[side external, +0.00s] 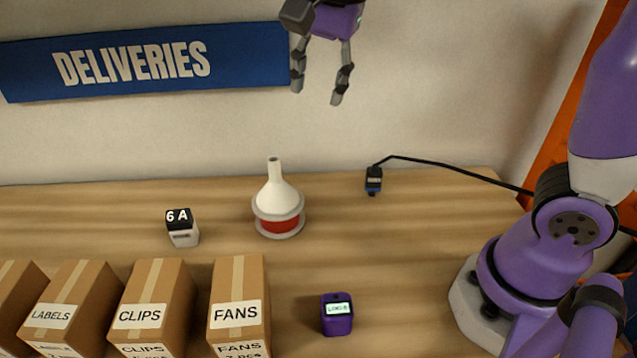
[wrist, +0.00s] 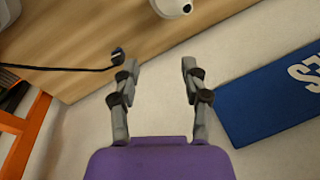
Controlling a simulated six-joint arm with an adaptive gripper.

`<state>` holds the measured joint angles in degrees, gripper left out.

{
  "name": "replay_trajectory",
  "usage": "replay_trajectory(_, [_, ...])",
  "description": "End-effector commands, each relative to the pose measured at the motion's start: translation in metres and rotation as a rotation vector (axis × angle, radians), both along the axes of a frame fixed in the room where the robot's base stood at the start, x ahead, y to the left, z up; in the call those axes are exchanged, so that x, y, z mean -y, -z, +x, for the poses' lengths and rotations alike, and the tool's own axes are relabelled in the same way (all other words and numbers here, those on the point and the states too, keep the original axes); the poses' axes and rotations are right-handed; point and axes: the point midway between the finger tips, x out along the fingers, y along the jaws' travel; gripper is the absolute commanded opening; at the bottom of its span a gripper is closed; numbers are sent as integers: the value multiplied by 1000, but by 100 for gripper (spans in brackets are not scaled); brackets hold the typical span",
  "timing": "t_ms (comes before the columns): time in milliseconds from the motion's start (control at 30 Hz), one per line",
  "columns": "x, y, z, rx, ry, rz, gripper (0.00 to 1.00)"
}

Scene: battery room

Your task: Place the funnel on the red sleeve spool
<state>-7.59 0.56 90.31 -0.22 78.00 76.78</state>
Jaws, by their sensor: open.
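A white funnel (side external: 275,192) sits spout up, wide end down, on the red sleeve spool (side external: 281,226) in the side external view. The spool's red middle and pale lower flange show beneath the funnel's rim. In the wrist view, part of the funnel (wrist: 172,8) shows at the top edge, cut off by the frame. My gripper (side external: 317,95) is open and empty, high above the table near the wall, apart from the funnel. Its two spread fingers also show in the wrist view (wrist: 160,75).
A small black and white block marked 6A (side external: 182,230) stands left of the spool. A cable plug (side external: 374,181) lies at the back right. Several cardboard boxes (side external: 240,300) line the front left, and a purple device (side external: 337,315) stands at the front. A blue sign (side external: 140,62) hangs behind.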

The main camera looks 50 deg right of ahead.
Motion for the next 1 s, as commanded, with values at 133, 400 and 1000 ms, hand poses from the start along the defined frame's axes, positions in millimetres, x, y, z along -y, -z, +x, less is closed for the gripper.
replay_trajectory(133, [23,15,-53,148,-495,-135,52])
replay_trajectory(400, [41,59,-103,272,-1056,-390,52])
replay_trajectory(1000, [42,66,-109,278,-1133,-428,52])
